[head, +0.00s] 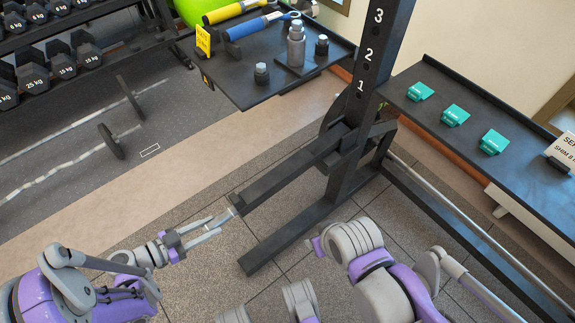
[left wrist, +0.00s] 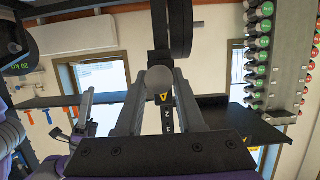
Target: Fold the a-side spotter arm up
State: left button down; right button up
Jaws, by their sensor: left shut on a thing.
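The a-side spotter arm (head: 290,178) is a long black bar. It slopes from the black numbered upright (head: 370,60) down toward the lower left in the head view, low over the floor. In the left wrist view, my two grey fingers (left wrist: 160,100) stand either side of a round grey end piece (left wrist: 160,78). A yellow "A" label and numbers show behind it. How deep the grip is, I cannot tell. My right gripper is not in view.
A black shelf (head: 245,88) with blue and yellow tools and grey cylinders is behind the spotter arm. A right shelf (head: 462,146) holds teal blocks (head: 455,115). A black floor beam (head: 268,252) runs in front. Dumbbells (head: 35,80) stand at far left.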

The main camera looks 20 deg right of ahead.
pick_arm(q)
jog(key=shift+r, duration=0.1)
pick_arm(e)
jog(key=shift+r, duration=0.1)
pick_arm(q)
notch_tip(320, 180, up, 14)
jog(key=d+p, duration=0.1)
jog(key=p, duration=0.8)
jog(key=shift+w, duration=0.15)
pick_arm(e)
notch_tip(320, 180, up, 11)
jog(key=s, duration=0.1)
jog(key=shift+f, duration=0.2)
pick_arm(q)
jog(key=d+r+p, duration=0.2)
jog(key=r+p, duration=0.2)
jog(key=r, duration=0.2)
jog(key=w+d+r+p, duration=0.1)
jog(key=d+r+p, duration=0.1)
jog(key=r+p, duration=0.3)
jog(key=shift+w+d+r, duration=0.2)
jog(key=shift+d+r, duration=0.05)
jog(key=shift+r, duration=0.55)
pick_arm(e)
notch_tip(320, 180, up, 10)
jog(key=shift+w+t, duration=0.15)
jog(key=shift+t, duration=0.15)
